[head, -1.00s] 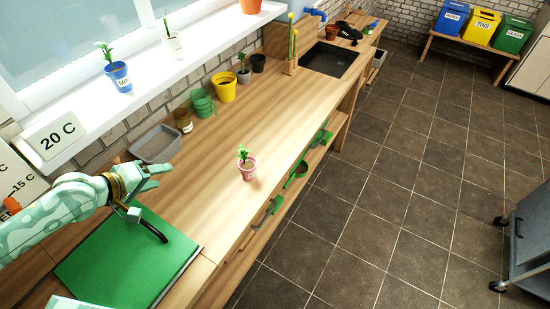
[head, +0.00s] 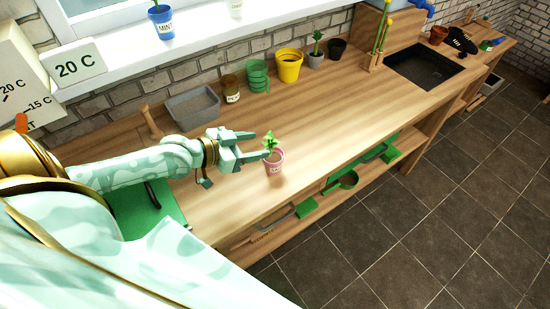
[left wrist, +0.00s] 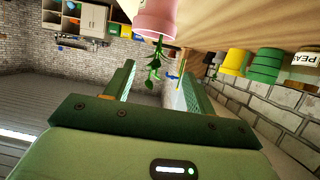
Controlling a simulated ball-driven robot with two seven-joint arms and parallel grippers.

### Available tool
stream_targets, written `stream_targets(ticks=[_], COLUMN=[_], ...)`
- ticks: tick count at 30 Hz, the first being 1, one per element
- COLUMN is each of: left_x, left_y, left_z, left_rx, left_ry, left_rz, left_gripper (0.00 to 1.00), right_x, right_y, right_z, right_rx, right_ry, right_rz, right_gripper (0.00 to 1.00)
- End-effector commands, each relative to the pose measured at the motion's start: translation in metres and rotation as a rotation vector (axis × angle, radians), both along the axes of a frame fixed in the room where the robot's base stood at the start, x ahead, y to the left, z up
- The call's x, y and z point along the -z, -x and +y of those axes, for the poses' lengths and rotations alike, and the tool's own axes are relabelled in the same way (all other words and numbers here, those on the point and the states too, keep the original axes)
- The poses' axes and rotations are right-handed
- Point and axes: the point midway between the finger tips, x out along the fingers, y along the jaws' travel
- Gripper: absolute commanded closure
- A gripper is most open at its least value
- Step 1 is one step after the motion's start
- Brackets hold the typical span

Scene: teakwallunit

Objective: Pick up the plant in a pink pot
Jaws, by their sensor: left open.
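The plant in a pink pot (head: 274,166) stands upright on the wooden bench near its front edge, with green leaves (head: 270,141) on top. My left gripper (head: 259,144) reaches in from the left at leaf height, open, with its fingertips close to the plant. In the left wrist view the picture is turned over: the pink pot (left wrist: 158,17) is at the top and its leaves (left wrist: 153,70) hang down between the two open fingers (left wrist: 158,82). I cannot tell whether a finger touches the leaves. My right gripper is out of view.
A grey tray (head: 194,118), a brown jar (head: 230,90), green pots (head: 257,76) and a yellow pot (head: 289,68) stand along the wall. A green mat (head: 140,212) lies under my left arm. A sink (head: 425,68) is farther right. Bench right of the plant is clear.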

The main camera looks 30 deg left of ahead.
Motion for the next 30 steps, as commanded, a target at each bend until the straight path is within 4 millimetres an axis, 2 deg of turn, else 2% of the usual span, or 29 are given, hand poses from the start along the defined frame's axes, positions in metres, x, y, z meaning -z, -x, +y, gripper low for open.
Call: stream_targets(ticks=[3,9,16,25,26,30], left_x=[0.009,0.014,0.03,0.032,0.032,0.032], left_y=[-0.016,-0.029,-0.057,-0.064,-0.064,-0.064], left_z=[-0.007,-0.015,-0.033,-0.036,-0.036,-0.036], left_rx=[-0.002,-0.001,-0.002,0.0,0.0,0.0], left_ry=[0.003,0.003,0.003,0.0,0.0,0.0], left_rz=[-0.001,-0.001,0.001,0.001,0.001,0.001], left_gripper=[0.45,0.45,0.45,0.45,0.48,0.87], right_x=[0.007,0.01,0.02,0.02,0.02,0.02], right_y=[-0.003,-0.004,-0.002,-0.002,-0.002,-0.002], right_z=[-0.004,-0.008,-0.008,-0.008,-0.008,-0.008], right_rx=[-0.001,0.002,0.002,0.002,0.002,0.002], right_ry=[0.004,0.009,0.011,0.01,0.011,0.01], right_rz=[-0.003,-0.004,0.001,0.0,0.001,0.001], right_gripper=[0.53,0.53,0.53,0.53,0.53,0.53])
